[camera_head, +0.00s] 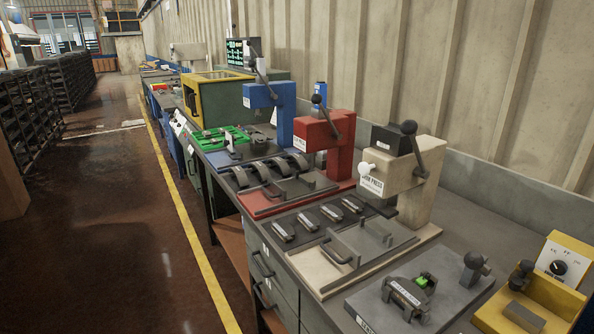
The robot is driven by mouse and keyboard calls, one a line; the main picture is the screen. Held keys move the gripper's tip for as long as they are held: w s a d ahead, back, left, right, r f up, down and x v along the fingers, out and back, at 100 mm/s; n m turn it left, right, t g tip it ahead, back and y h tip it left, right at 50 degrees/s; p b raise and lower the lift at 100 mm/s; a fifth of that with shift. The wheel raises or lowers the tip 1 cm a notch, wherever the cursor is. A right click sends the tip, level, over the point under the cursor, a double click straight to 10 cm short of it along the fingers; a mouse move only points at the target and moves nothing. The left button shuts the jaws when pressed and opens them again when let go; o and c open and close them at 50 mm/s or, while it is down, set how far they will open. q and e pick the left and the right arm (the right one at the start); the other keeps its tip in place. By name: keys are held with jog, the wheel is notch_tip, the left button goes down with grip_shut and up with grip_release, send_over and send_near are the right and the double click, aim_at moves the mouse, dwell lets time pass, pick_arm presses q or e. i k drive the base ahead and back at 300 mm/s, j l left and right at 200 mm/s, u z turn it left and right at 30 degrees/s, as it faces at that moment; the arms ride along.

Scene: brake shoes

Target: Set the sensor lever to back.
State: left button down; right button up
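No part labelled as the sensor lever can be made out. A grey plate (372,298) in the right foreground bears a dark fixture (408,295) with a white label and a small green part (424,281). A dark knobbed post (475,265), possibly a lever, stands upright at the plate's back right. Neither of my grippers is in view.
Beige (412,195), red (345,150) and blue (284,110) presses with ball-ended levers line the bench. Drawers (268,262) front the bench. The floor (105,230) left of the yellow line is clear; racks (28,115) stand farther left.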

aim_at(473, 260)
jog(key=z, duration=1.25)
